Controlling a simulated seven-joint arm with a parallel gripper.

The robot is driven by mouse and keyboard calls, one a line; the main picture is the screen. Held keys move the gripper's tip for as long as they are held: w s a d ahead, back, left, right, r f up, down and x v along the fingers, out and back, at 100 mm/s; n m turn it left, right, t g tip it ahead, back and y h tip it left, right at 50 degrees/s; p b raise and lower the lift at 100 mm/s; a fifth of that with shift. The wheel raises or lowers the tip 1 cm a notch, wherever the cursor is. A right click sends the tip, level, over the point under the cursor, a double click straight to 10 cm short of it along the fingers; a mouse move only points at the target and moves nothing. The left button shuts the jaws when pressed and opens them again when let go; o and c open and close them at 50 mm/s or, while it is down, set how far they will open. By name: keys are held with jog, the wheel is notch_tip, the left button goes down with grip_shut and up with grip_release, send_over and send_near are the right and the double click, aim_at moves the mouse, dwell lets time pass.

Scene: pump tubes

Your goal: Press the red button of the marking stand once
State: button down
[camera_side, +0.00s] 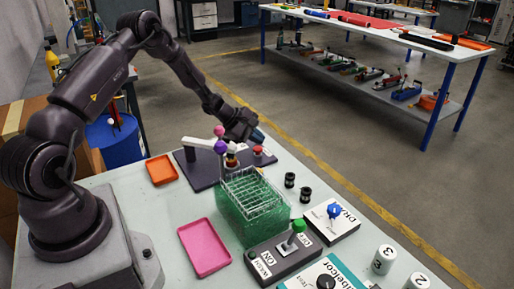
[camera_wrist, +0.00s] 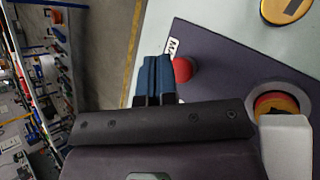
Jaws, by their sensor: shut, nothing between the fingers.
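The marking stand has a dark purple base plate (camera_side: 203,177) with a white arm (camera_side: 198,143) over it. Its red button (camera_side: 257,149) sits at the plate's right end. The button also shows in the wrist view (camera_wrist: 183,70), beside a partly hidden label. My gripper (camera_side: 258,135) is at the button, above and slightly behind it in the side view. In the wrist view its blue fingers (camera_wrist: 155,78) are together and empty, just left of the button and partly overlapping its edge. I cannot tell whether they touch it.
A green rack (camera_side: 240,215) stands in front of the stand. An orange tray (camera_side: 161,170) and a pink tray (camera_side: 204,248) lie left. Two black caps (camera_side: 290,180) stand right of the rack. A control box (camera_side: 285,255) and a blue-knobbed box (camera_side: 333,222) are nearer.

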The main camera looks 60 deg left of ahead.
aim_at(258, 149)
jog(key=shift+r, duration=2.45)
jog(key=shift+d+r, duration=0.1)
jog(key=shift+d, duration=0.05)
jog(key=s+d+r+m+g, duration=0.2)
jog(key=s+d+r+m, duration=0.35)
jog(key=d+r, duration=0.35)
jog(key=s+d+r+m+g, duration=0.1)
jog(key=s+d+r+m, duration=0.3)
jog(key=d+r+m, duration=0.45)
jog(key=s+d+r+m+y, duration=0.1)
jog(key=s+r+m+y, duration=0.1)
jog(key=s, duration=0.8)
jog(key=s+d+r+m+y, duration=0.1)
jog(key=s+r+m, duration=0.3)
jog(key=s, duration=0.6)
jog(key=shift+d+r+m+y, duration=0.4)
jog(key=shift+d+m, duration=0.3)
jog(key=shift+m, duration=0.4)
